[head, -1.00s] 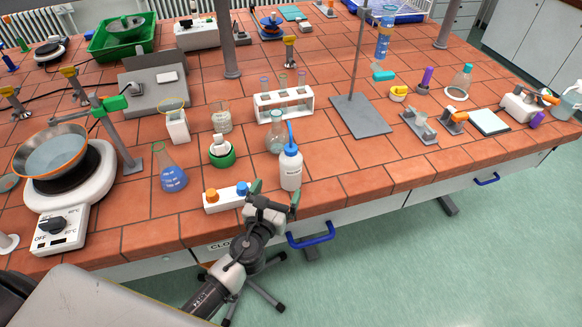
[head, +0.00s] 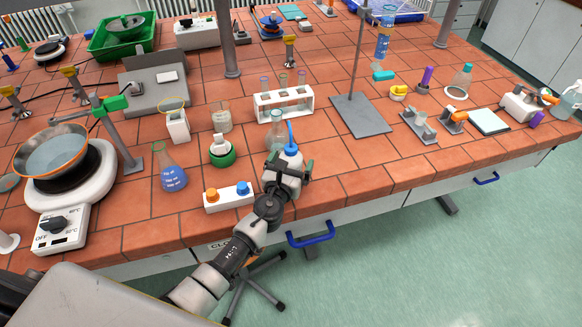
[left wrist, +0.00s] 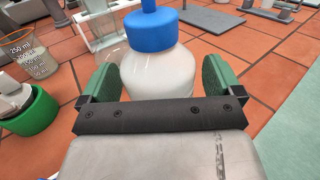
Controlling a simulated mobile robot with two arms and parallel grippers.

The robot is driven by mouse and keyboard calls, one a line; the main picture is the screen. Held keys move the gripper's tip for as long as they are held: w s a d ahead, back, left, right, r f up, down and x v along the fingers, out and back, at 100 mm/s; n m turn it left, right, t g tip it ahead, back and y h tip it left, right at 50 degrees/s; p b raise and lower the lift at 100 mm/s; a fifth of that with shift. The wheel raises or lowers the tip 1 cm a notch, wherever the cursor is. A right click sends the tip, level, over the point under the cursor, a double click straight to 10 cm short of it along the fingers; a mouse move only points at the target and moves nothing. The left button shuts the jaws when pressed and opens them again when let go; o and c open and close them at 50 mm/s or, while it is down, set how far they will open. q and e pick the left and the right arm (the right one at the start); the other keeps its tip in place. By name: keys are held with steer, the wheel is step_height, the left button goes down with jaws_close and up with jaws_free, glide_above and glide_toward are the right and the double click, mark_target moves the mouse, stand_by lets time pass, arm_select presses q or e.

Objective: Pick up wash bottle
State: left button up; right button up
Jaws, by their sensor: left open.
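The wash bottle (head: 291,153) is white with a blue cap and spout. It stands upright on the tiled bench near the front edge, partly hidden by my left gripper in the head view. My left gripper (head: 289,163) is open, with its fingers around the bottle. In the left wrist view the white body of the wash bottle (left wrist: 157,75) lies between the two green finger pads of my left gripper (left wrist: 160,80). Gaps seem to show beside the pads; I cannot tell whether either touches. My right gripper is not in view.
A white block with orange and blue knobs (head: 228,197) lies left of my gripper. A glass flask (head: 275,130) stands close behind the bottle, with a test tube rack (head: 284,105) beyond. A blue-filled flask (head: 171,170) stands left. The bench right of the bottle is clear.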

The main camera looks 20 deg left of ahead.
mark_target(289, 155)
arm_select(q)
steer(key=c, duration=0.8)
steer(key=shift+o, duration=0.2)
steer(key=shift+r, duration=0.15)
steer(key=shift+r+p, duration=0.3)
step_height(289, 155, up, 4)
steer(key=p, duration=0.3)
steer(key=s+d+r+p, duration=0.2)
steer(key=s+d+r, duration=0.4)
steer(key=s, duration=0.4)
steer(key=shift+d+p, duration=0.15)
steer(key=shift+p, duration=0.25)
steer(key=shift+r, duration=0.15)
